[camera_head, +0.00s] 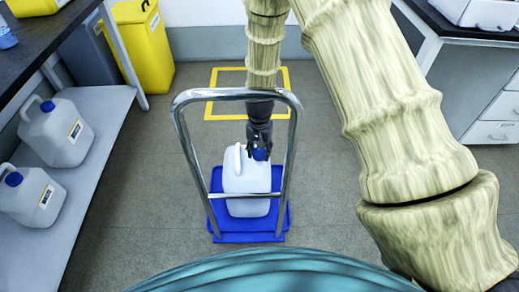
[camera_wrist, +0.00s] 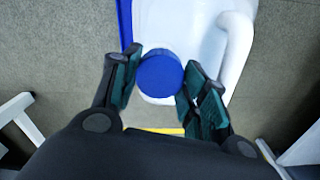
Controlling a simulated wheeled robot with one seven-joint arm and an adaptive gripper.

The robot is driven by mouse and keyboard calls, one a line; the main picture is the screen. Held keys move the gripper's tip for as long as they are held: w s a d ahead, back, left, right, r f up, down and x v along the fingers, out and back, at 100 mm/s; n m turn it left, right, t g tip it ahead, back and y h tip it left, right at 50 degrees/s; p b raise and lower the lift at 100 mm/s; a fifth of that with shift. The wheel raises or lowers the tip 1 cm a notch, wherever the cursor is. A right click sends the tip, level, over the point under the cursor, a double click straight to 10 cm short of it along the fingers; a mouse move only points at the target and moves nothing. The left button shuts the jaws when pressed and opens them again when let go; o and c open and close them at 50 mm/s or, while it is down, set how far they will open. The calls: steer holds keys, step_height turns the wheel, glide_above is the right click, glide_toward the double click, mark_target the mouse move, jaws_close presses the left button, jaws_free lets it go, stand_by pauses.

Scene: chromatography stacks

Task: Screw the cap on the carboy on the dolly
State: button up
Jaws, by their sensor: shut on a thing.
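The white carboy (camera_head: 246,182) stands upright on the blue dolly (camera_head: 249,234), behind the dolly's metal handle (camera_head: 236,93). It also shows in the wrist view (camera_wrist: 200,30) with its handle on the right. The blue cap (camera_wrist: 161,75) is at the carboy's neck, between the two fingers of my gripper (camera_wrist: 159,82). My gripper (camera_head: 259,147) reaches down from above and is shut on the cap. The cap (camera_head: 260,154) is partly hidden by the fingers in the head view. I cannot tell whether the thread is engaged.
Two capped carboys, a rear one (camera_head: 57,132) and a front one (camera_head: 31,196), stand on the left lower shelf (camera_head: 100,165). A yellow bin (camera_head: 146,44) is at the back left. A yellow floor outline (camera_head: 222,77) lies behind the dolly. A white drawer cabinet (camera_head: 493,105) is at the right.

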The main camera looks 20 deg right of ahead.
steer(key=shift+f, duration=1.05)
steer(key=o, duration=0.9)
steer(key=c, duration=1.1)
steer(key=shift+r+m+p, duration=0.25)
steer(key=shift+m+p, duration=0.75)
steer(key=m+p, duration=0.3)
steer(key=m, duration=0.2)
steer(key=shift+m+p, duration=0.3)
steer(key=shift+p, duration=0.05)
steer(key=m+p, duration=0.2)
steer(key=m, duration=0.2)
steer(key=shift+p, duration=0.35)
steer(key=shift+f+m, duration=0.3)
steer(key=shift+m, duration=0.8)
